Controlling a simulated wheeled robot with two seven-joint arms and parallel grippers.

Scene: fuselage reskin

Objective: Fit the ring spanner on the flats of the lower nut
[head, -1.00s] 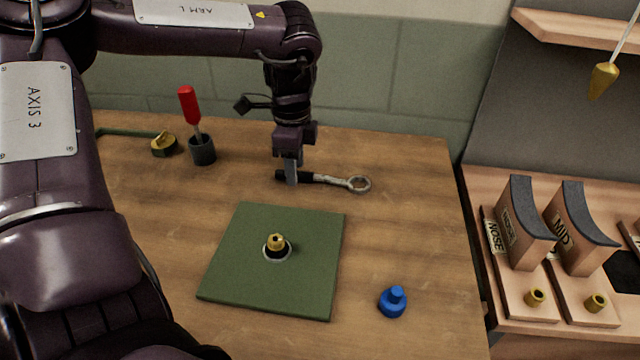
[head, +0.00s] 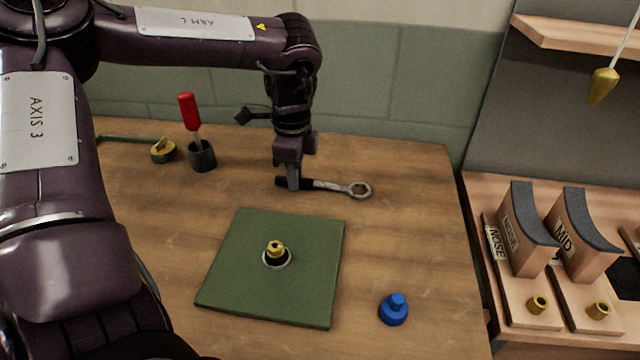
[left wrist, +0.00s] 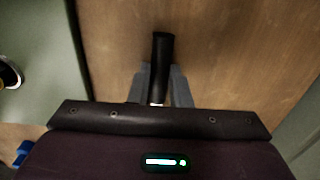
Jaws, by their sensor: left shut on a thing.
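The ring spanner (head: 335,187) lies at the back of the bench, its black handle to the left and its metal ring to the right. My left gripper (head: 293,184) points down and is shut on the handle. In the left wrist view the black handle (left wrist: 162,62) sits between the two grey fingers (left wrist: 160,88). The brass nut (head: 276,248) stands on a threaded stud in a pale-rimmed dark hole in the green mat (head: 230,285), in front of the gripper. Whether there is a second, lower nut I cannot tell. My right gripper is not in view.
A blue knobbed piece (head: 394,310) stands right of the mat. A red-handled tool (head: 189,110) stands in a dark cup (head: 202,156), beside a brass piece (head: 163,150). A side bench at right holds curved blocks (head: 524,228). Bare wood lies between spanner and mat.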

